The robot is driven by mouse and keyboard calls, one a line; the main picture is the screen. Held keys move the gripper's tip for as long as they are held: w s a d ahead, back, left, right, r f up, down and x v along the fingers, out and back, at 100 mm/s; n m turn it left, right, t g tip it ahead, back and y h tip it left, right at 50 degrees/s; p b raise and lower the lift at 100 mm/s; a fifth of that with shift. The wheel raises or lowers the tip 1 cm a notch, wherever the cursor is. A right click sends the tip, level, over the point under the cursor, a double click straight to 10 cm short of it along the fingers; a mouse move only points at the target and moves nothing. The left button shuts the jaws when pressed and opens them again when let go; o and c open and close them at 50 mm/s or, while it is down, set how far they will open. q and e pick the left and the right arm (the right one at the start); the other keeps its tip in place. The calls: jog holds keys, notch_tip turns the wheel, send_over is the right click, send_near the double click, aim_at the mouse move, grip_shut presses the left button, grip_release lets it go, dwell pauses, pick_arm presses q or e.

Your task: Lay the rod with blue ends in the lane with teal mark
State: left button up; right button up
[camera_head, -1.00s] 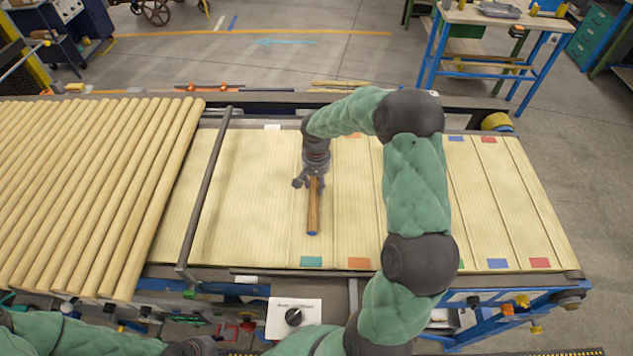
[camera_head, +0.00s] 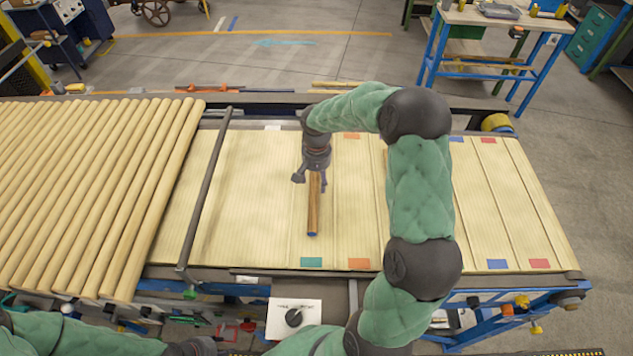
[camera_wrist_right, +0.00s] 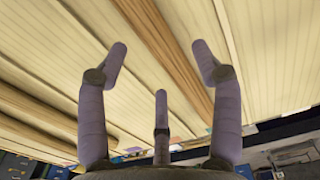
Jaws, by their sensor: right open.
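The brown rod with a blue end (camera_head: 313,212) lies on the pale ribbed bed, lengthwise in the lane with the teal mark (camera_head: 311,262). Its near blue end points towards that mark, short of it. Its far end is hidden under my right gripper (camera_head: 311,184). The right gripper is open just above the rod's far part. In the right wrist view the rod (camera_wrist_right: 172,55) runs between the spread fingers of the gripper (camera_wrist_right: 160,65), and they do not appear to touch it. My left gripper is not in view.
A lane with an orange mark (camera_head: 359,264) lies just right. Lanes with blue (camera_head: 497,264) and red (camera_head: 540,264) marks are farther right. A dark bar (camera_head: 207,190) crosses the bed at left, beside several plain rods (camera_head: 90,190). My right arm hides some bed.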

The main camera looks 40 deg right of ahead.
aim_at(316, 184)
notch_tip(316, 184, up, 10)
jog(key=shift+f, duration=0.25)
dwell(0.6)
